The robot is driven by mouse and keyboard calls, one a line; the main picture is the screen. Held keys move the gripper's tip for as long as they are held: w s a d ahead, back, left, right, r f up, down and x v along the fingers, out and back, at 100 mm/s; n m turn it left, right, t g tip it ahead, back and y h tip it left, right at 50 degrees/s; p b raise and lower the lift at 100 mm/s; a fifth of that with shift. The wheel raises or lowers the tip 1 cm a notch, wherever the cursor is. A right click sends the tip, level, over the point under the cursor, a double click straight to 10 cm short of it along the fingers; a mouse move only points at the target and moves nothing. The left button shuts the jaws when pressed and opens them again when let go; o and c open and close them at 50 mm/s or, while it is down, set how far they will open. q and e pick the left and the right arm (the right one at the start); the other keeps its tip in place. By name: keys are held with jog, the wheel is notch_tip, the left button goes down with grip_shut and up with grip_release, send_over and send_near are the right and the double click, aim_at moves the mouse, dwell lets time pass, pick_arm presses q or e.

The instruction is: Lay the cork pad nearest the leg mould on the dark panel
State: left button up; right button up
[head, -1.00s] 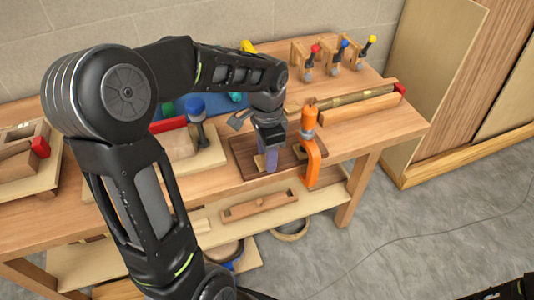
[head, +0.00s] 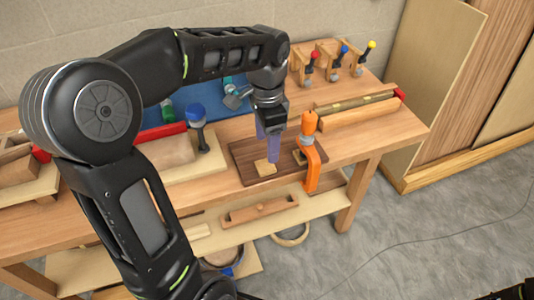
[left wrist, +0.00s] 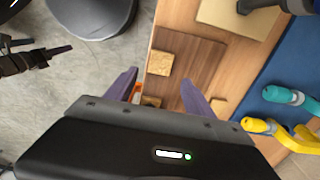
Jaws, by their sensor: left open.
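The dark panel (head: 240,155) lies flat near the bench's front edge; it also shows in the left wrist view (left wrist: 205,50). A square cork pad (head: 264,168) lies flat on it, clear in the left wrist view (left wrist: 160,63). A second cork pad (head: 299,156) is partly hidden by the orange clamp (head: 311,155). My left gripper (head: 268,152) is open and empty, pointing down above the panel and apart from the pads. A board with a curved wooden block (head: 170,152), which may be the leg mould, stands left of the panel. My right gripper (left wrist: 50,54) shows small and dark; its jaws are unclear.
A blue-knobbed clamp (head: 196,120) stands on the block's board. A blue mat (head: 222,103) lies behind. A long wooden piece (head: 355,112) lies at the right, with several small clamps (head: 335,60) behind it. A lower shelf (head: 190,245) sits under the bench.

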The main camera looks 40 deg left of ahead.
pick_arm(q)
notch_tip(320, 180, up, 5)
jog(key=shift+r, duration=0.15)
dwell(0.7)
